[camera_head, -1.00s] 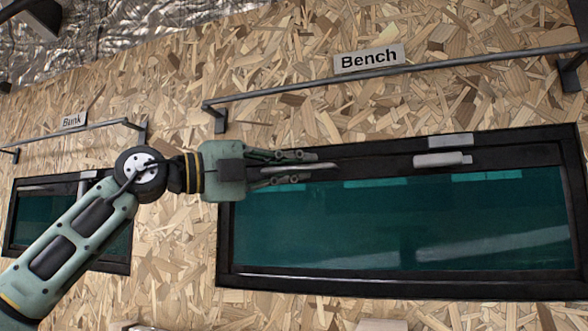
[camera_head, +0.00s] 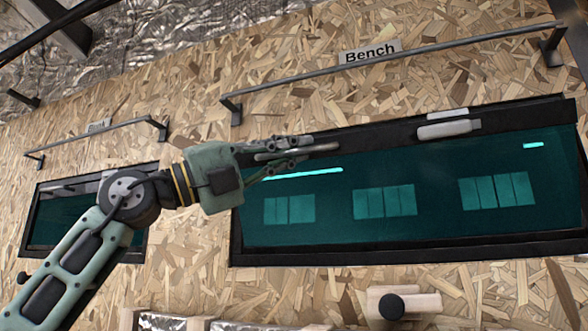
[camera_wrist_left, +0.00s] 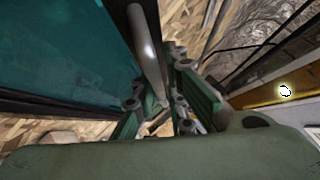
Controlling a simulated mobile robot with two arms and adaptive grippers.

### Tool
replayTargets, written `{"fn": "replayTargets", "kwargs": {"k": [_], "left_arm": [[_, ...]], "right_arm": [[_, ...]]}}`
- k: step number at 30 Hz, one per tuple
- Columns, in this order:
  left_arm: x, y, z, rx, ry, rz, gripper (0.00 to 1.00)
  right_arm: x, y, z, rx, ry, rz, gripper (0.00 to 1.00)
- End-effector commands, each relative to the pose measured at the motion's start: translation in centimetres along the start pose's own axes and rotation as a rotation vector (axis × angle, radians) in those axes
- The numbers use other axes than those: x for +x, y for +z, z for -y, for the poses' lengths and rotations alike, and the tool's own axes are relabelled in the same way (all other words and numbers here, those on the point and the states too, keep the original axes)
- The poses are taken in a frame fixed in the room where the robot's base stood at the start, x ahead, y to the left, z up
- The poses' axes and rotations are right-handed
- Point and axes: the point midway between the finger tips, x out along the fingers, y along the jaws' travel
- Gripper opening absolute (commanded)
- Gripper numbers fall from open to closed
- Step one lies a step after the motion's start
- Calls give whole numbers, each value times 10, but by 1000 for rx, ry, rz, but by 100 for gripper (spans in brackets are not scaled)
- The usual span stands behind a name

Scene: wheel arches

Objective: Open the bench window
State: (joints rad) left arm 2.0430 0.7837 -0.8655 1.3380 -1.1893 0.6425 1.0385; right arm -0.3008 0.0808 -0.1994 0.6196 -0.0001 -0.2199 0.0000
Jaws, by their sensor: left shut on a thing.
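The Bench window is a long teal pane (camera_head: 340,225) in a black frame (camera_head: 400,247), below the "Bench" label (camera_head: 369,51). A grey handle bar (camera_head: 322,148) runs along its upper left edge. My left gripper (camera_head: 285,155) comes in from the left and is shut on this bar. In the left wrist view the bar (camera_wrist_left: 147,55) runs between the fingers of my gripper (camera_wrist_left: 165,120), with the teal pane (camera_wrist_left: 55,50) to its left. I cannot tell whether the pane stands out from its frame. My right gripper is not in view.
A grey rail (camera_head: 400,67) crosses the wall above the window. A pale grey latch-like fitting (camera_head: 448,129) sits on the upper frame. A smaller window (camera_head: 72,215) is at the left behind my arm. A wooden block with a black knob (camera_head: 391,306) is below.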

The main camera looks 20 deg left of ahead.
Motion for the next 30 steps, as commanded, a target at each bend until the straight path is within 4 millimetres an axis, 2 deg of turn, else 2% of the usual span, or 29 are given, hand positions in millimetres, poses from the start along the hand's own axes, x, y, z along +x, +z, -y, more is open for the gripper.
{"fn": "replayTargets", "kwargs": {"k": [1, 15, 16, 21, 30], "left_arm": [[-3, -8, -12, 0, 1, -10, 0], [-5, -9, -7, 26, -26, -7, 0], [-5, -9, -7, 27, -26, -7, 14], [-6, -8, -5, 30, -29, -5, 28], [-8, -7, -2, 35, -34, -1, 28]], "right_arm": [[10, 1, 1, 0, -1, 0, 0], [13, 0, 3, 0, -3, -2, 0], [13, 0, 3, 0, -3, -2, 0], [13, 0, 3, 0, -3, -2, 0], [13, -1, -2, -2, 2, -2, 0]]}}
